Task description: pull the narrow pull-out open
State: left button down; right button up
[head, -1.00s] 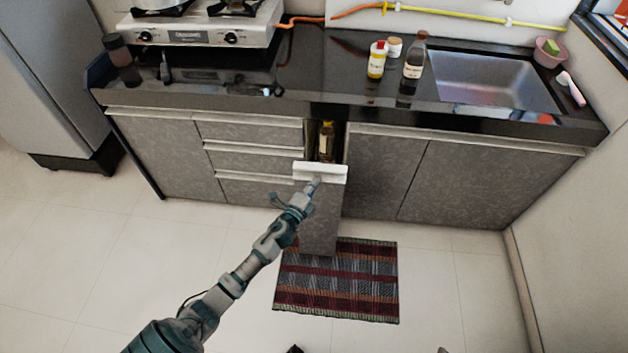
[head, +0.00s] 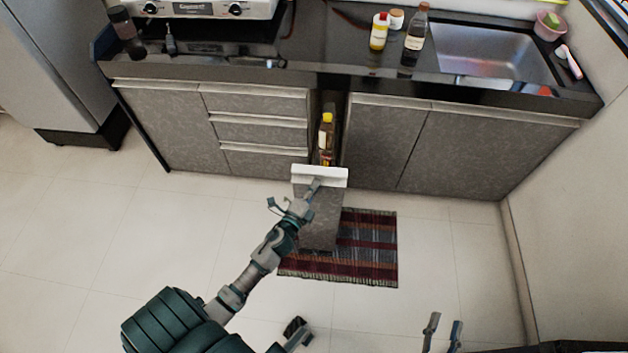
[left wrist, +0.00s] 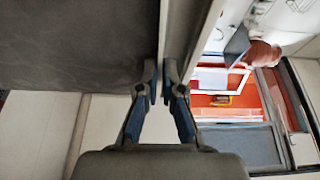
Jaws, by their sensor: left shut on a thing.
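The narrow pull-out (head: 318,222) stands out from the cabinet row, with a pale strip handle (head: 335,177) along its top front edge. A gap behind its front shows a bottle with a yellow cap (head: 326,140) inside. My left gripper (head: 314,186) is shut on the handle at the front. In the left wrist view its fingertips (left wrist: 165,84) close on the pale handle strip (left wrist: 180,40), beside the grey front panel (left wrist: 75,45). My right gripper (head: 441,334) shows at the bottom edge, fingers apart and empty, away from the cabinets.
Drawers (head: 262,132) lie left of the pull-out and cabinet doors (head: 465,150) lie right. A striped mat (head: 368,250) lies on the floor under and beside it. Bottles and a sink (head: 490,55) are on the black counter. Floor to the left is clear.

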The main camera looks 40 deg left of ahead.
pick_arm(q)
jog(key=shift+s+d+f, duration=0.2)
jog(key=shift+d+f, duration=0.05)
jog(key=shift+d, duration=0.2)
jog(key=c, duration=1.4)
grip_release()
jog(key=shift+w, duration=0.1)
jog(key=shift+o, duration=0.4)
jog(key=shift+w, duration=0.1)
jog(key=shift+r, duration=0.1)
jog(key=s+d, duration=0.2)
jog(key=s, duration=1)
